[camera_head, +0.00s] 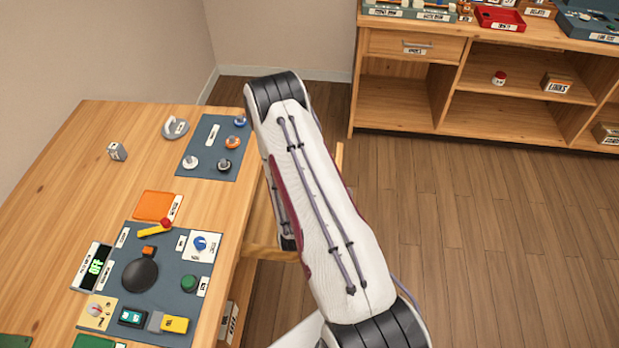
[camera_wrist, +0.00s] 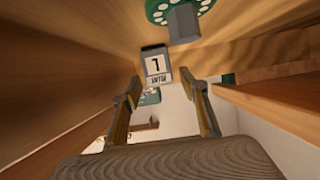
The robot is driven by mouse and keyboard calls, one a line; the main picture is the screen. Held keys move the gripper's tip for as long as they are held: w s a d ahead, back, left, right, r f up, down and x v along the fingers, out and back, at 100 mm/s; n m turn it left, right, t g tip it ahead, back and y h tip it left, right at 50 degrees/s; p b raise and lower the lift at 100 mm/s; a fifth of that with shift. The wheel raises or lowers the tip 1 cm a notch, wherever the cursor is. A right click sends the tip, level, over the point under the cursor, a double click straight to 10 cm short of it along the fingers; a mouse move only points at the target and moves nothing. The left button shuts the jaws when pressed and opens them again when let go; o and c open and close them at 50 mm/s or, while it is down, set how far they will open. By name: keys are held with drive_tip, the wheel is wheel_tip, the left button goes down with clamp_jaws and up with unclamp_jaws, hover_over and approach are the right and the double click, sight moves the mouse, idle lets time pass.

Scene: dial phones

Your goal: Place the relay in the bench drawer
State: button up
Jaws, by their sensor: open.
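A grey box (camera_wrist: 155,58) with a white label that seems to read RELAY shows in the wrist view, just past my fingertips; it looks like the relay. My gripper (camera_wrist: 164,92) is open, with its two fingers apart and a gap to the box. Wooden walls run along both sides there, like the inside of a drawer. In the head view the bench drawer (camera_head: 261,225) stands pulled out at the bench's right edge, mostly hidden behind my arm. My gripper and the drawer's contents are hidden in that view.
A green disc with pale dots (camera_wrist: 160,8) and a grey block (camera_wrist: 183,24) show at the top of the wrist view. The bench (camera_head: 85,180) holds a small grey box (camera_head: 117,151), a blue peg mat (camera_head: 213,160) and a control panel (camera_head: 170,270). Shelves (camera_head: 480,90) stand at back right.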

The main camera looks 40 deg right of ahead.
drive_tip(key=v, duration=0.3)
drive_tip(key=shift+a, duration=0.1)
drive_tip(key=shift+s+a+r, duration=0.1)
drive_tip(key=shift+s+r, duration=0.05)
drive_tip(key=shift+r, duration=0.25)
wheel_tip(320, 180, up, 6)
drive_tip(key=shift+r, duration=0.25)
idle(0.7)
